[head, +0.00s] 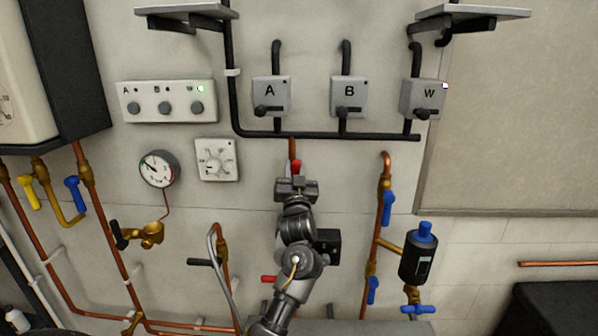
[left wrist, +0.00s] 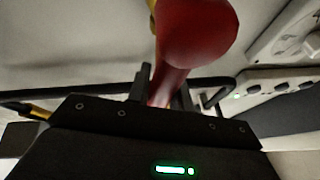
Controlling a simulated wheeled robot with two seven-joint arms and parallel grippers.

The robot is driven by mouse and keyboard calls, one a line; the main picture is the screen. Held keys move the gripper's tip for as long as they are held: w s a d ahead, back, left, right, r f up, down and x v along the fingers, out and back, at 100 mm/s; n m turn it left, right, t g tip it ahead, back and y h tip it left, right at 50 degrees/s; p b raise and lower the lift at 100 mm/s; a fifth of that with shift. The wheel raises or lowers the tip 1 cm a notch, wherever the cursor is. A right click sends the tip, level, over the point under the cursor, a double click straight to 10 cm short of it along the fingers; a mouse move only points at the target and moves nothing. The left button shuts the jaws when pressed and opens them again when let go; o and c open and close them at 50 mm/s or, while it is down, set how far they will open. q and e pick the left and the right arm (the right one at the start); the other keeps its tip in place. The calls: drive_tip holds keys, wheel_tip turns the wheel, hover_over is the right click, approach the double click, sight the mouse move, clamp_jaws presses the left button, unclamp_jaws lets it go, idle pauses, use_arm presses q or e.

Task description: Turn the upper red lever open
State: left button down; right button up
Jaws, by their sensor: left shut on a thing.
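The upper red lever (head: 296,165) is on a copper pipe in the middle of the wall, below the black conduit. My left gripper (head: 297,180) reaches up to it and is shut on it. In the left wrist view the red lever (left wrist: 188,45) fills the top middle, its rounded end close to the camera, and its shaft runs down between the fingers (left wrist: 165,92). The valve body behind the lever is mostly hidden by my gripper. A lower red lever (head: 269,279) sticks out to the left of my forearm. My right gripper is not in view.
A dial thermostat (head: 217,160) and a round gauge (head: 158,169) are left of my gripper. Blue-handled valves (head: 388,208) and a black cylinder with a blue top (head: 418,262) are to the right. Switch boxes A (head: 271,94), B (head: 348,96) and W (head: 422,98) are above.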

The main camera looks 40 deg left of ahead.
use_arm(q)
drive_tip(key=shift+s+a+n, duration=0.1)
drive_tip(key=shift+n, duration=0.3)
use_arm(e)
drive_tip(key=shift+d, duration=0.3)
use_arm(q)
drive_tip(key=c, duration=1.3)
unclamp_jaws()
drive_tip(key=shift+o, duration=0.2)
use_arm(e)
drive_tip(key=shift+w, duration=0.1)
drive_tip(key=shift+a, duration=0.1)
use_arm(q)
drive_tip(key=shift+s+f, duration=0.1)
drive_tip(key=shift+f, duration=0.1)
drive_tip(key=b+v, duration=0.3)
drive_tip(key=v, duration=0.7)
drive_tip(key=shift+d+b, duration=0.3)
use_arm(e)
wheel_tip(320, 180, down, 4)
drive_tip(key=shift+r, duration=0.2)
